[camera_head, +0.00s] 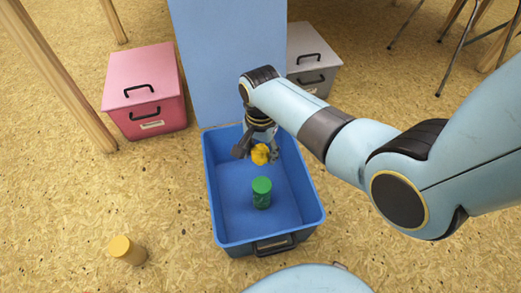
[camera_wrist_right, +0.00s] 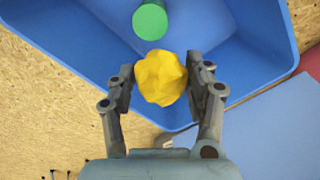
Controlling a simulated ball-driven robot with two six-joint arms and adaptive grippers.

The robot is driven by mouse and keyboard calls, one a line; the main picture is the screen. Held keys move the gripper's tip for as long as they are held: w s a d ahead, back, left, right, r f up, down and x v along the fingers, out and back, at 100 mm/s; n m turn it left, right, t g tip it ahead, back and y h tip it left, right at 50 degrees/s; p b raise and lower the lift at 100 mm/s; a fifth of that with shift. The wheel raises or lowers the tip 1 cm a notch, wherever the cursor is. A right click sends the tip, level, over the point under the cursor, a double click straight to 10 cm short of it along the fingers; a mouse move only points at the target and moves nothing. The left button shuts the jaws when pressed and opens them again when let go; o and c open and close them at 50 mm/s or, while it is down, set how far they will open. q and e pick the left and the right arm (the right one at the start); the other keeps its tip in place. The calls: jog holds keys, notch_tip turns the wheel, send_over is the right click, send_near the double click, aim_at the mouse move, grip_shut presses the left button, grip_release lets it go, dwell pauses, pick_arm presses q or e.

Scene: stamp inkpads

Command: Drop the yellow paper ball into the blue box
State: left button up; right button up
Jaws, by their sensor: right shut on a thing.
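The yellow paper ball (camera_head: 260,154) is held between the fingers of my right gripper (camera_head: 256,152), over the far part of the blue box (camera_head: 219,219). In the right wrist view the crumpled ball (camera_wrist_right: 160,78) sits between the two fingertips of the gripper (camera_wrist_right: 161,82). The open blue box shows behind it there (camera_wrist_right: 258,75). The box's blue lid stands raised at its far side (camera_head: 228,60). A green cylinder (camera_head: 262,193) stands inside the box. My left gripper is not in view.
A yellow cylinder (camera_head: 127,250) stands on the floor left of the box. A closed pink box (camera_head: 146,90) is at the back left and a grey box (camera_head: 312,60) at the back right. Wooden legs (camera_head: 60,75) rise at the left.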

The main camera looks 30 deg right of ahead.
aim_at(261, 147)
jog(key=o, duration=0.8)
jog(key=shift+r, duration=0.1)
notch_tip(261, 147, up, 12)
jog(key=shift+f, duration=0.1)
dwell(0.4)
